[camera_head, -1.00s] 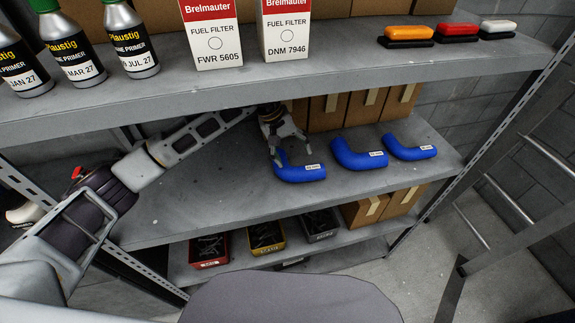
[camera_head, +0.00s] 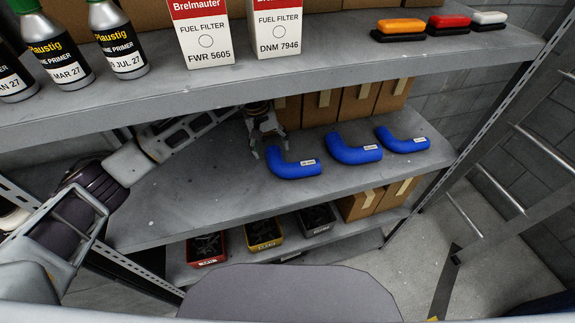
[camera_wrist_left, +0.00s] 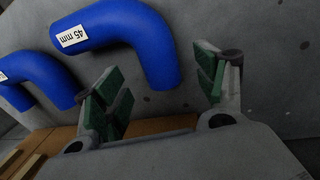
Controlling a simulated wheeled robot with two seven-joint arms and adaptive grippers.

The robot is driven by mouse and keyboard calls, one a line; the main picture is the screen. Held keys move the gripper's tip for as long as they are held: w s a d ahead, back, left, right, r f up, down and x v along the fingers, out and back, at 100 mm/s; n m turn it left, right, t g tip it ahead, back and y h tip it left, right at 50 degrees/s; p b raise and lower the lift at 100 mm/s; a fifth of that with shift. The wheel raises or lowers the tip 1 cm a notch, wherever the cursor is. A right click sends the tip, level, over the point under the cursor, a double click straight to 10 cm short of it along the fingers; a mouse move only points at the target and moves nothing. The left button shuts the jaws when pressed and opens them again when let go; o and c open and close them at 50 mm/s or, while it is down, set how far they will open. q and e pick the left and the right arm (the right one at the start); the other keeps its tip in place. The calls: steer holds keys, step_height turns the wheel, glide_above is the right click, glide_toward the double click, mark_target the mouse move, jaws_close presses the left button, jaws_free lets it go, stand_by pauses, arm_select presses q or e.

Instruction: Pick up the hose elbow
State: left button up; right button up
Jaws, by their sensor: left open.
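Three blue hose elbows with white labels lie in a row on the middle shelf in the head view: a left one (camera_head: 292,170), a middle one (camera_head: 350,152) and a right one (camera_head: 403,142). My left gripper (camera_head: 271,151) is open at the upper end of the left elbow, one finger on each side in the picture. In the left wrist view, the open fingers (camera_wrist_left: 160,92) flank the end of an elbow (camera_wrist_left: 128,22) labelled 45 mm. Contact cannot be told. A second elbow (camera_wrist_left: 32,75) shows at the left. My right gripper is not in view.
Cardboard boxes (camera_head: 358,102) stand behind the elbows. The upper shelf (camera_head: 310,72) hangs over my left arm, carrying bottles and fuel filter boxes (camera_head: 277,28). Small bins (camera_head: 263,234) sit below. The middle shelf is clear left of the elbows (camera_head: 190,195).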

mark_target(274, 153)
arm_select(q)
steer(key=shift+f, duration=0.3)
steer(key=shift+w+d+f+p, duration=0.1)
steer(key=shift+d+f+p, duration=0.1)
steer(key=shift+f+p, duration=0.3)
steer(key=shift+d+f+p, duration=0.15)
steer(key=shift+f, duration=0.55)
steer(key=shift+w+d+f, duration=0.1)
steer(key=shift+d+f, duration=0.1)
steer(key=shift+f, duration=1.05)
steer(key=shift+c, duration=0.4)
steer(key=c, duration=1.1)
steer(key=shift+r, duration=0.15)
steer(key=shift+c, duration=0.2)
